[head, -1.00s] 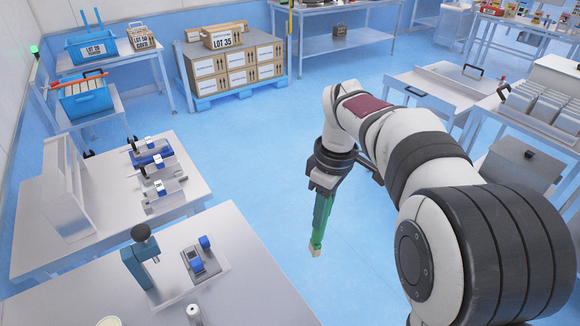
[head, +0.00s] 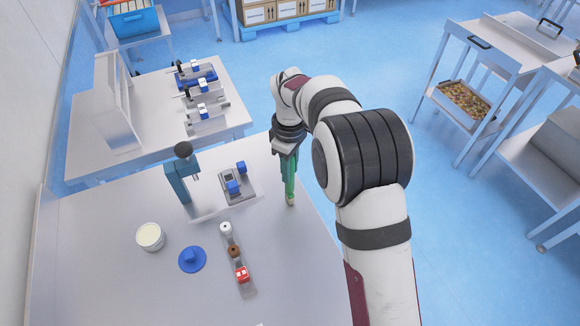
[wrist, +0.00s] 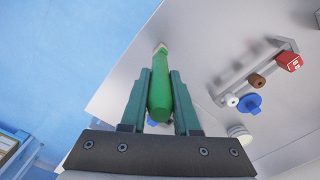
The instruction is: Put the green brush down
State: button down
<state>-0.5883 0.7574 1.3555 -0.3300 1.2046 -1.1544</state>
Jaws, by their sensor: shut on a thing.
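The green brush (head: 291,184) hangs from my gripper (head: 286,160) with its pale tip pointing down, near the right edge of the near table (head: 110,225) in the head view. In the wrist view my gripper (wrist: 158,105) has its two dark green fingers on either side of the brush's green handle (wrist: 160,90). I cannot tell whether the tip touches the table.
On the near table stand a blue press (head: 180,180), a small fixture with blue knobs (head: 238,186), a white tub (head: 150,237), a blue round lid (head: 192,259) and a rail with small parts (head: 236,255). The table's right front area is clear.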

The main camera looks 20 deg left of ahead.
jog(key=c, duration=0.7)
grip_release()
jog(key=shift+f, duration=0.15)
jog(key=shift+o, duration=0.2)
